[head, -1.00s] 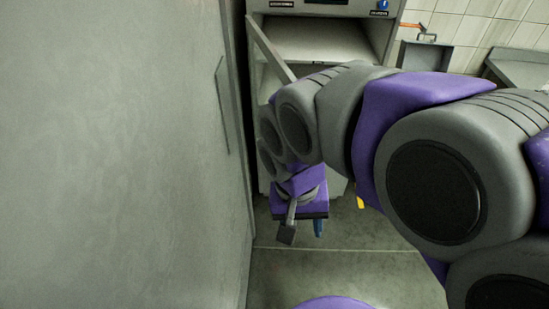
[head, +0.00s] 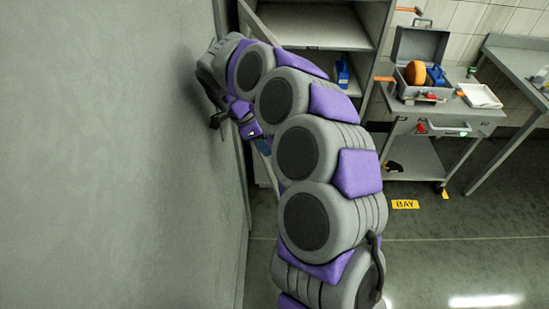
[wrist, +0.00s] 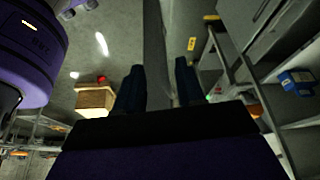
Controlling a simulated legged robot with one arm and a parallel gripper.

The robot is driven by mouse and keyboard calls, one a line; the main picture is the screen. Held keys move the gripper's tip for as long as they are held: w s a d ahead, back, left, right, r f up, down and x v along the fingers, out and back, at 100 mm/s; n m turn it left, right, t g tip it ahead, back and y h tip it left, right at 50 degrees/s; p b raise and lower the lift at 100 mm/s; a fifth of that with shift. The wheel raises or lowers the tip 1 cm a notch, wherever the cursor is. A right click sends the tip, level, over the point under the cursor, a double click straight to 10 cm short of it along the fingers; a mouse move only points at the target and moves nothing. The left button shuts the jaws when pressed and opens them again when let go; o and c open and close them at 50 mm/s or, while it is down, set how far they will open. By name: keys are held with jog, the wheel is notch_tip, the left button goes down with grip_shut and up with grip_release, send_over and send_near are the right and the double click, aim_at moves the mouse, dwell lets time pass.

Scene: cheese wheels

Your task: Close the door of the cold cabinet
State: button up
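The cold cabinet (head: 365,60) appears to be the grey shelved unit at the back, standing open. Its grey door (head: 246,18) shows as a narrow strip at the cabinet's left side, mostly hidden behind my arm. My gripper (head: 260,146) points down beside the door, close to the large grey panel on the left. In the wrist view, my gripper's two dark fingers (wrist: 158,72) are spread apart. A thin grey panel (wrist: 155,35), seemingly the door seen edge-on, runs between them. Whether either finger touches it I cannot tell.
A large grey panel (head: 100,150) fills the left side, close to my arm. A blue object (head: 342,72) sits inside the cabinet. A trolley (head: 445,122) with an open grey case (head: 420,48) stands right of it. The floor (head: 450,265) at front right is clear.

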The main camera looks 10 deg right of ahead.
jog(key=shift+d+b+x, duration=0.15)
jog(key=shift+b+x, duration=0.25)
jog(key=shift+x, duration=1.55)
jog(key=shift+d+b+x, duration=0.15)
jog(key=shift+b+x, duration=0.25)
jog(key=shift+x, duration=1.55)
jog(key=shift+w+a+r, duration=0.15)
jog(key=shift+a+r, duration=0.05)
grip_shut()
